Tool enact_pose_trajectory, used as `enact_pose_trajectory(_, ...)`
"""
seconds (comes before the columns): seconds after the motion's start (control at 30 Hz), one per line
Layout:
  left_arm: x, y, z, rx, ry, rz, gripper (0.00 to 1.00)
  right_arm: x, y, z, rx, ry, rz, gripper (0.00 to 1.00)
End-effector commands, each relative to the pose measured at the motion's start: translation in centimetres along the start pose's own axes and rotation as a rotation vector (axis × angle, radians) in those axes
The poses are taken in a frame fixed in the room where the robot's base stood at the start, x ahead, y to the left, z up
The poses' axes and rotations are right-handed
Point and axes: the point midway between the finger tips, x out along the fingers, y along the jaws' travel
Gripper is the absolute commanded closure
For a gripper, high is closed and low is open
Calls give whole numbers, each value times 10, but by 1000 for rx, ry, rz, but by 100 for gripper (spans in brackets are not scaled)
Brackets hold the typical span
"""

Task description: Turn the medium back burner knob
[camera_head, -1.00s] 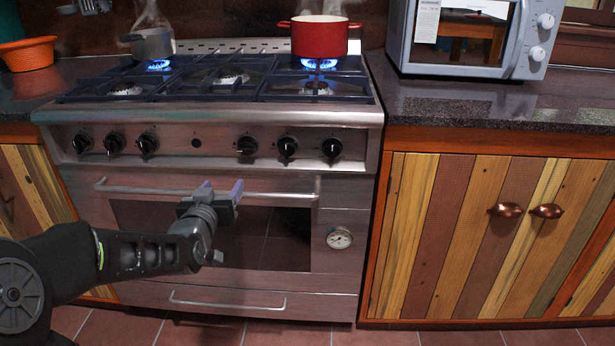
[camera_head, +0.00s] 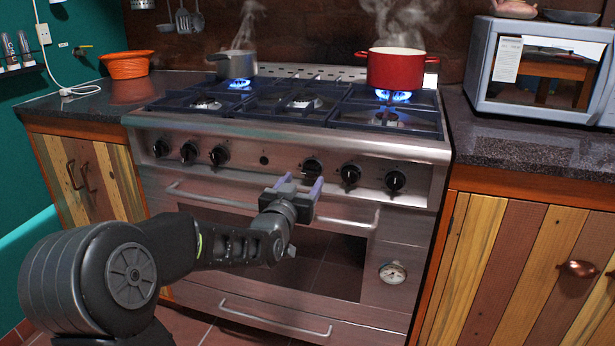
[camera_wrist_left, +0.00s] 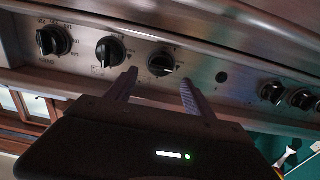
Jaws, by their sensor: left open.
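Dark knobs run along the steel stove front (camera_head: 230,148) in two groups of three, with a small dark dot (camera_head: 264,160) between them. I cannot read which knob is the medium back one. My left gripper (camera_head: 299,184) is open and empty, just below the innermost knob (camera_head: 313,167) of the right group, partly overlapping it in the head view. In the left wrist view that knob (camera_wrist_left: 161,64) shows between and beyond my two fingers (camera_wrist_left: 158,90), apart from them. Two more knobs of that group (camera_wrist_left: 111,51) (camera_wrist_left: 53,41) show to its left. My right gripper is not in view.
The oven handle (camera_head: 212,198) crosses the front below the knobs, close to my left gripper. A steaming grey pot (camera_head: 235,64) and red pot (camera_head: 396,70) stand over lit burners. A microwave (camera_head: 540,70) stands on the right counter.

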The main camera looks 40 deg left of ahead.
Motion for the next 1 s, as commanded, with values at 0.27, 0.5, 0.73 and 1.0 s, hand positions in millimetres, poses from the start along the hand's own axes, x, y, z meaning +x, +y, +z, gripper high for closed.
enact_pose_trajectory(0.27, 38, 0, 1, -1, -1, -1, 39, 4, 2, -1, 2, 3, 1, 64)
enact_pose_trajectory(0.5, 44, 0, 0, -1, -1, -1, 39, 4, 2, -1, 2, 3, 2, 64)
enact_pose_trajectory(0.73, 43, 0, 0, -1, 0, -1, 48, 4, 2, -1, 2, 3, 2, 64)
enact_pose_trajectory(1.0, 43, 0, 0, -1, -1, -1, 70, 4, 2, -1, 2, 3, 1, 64)
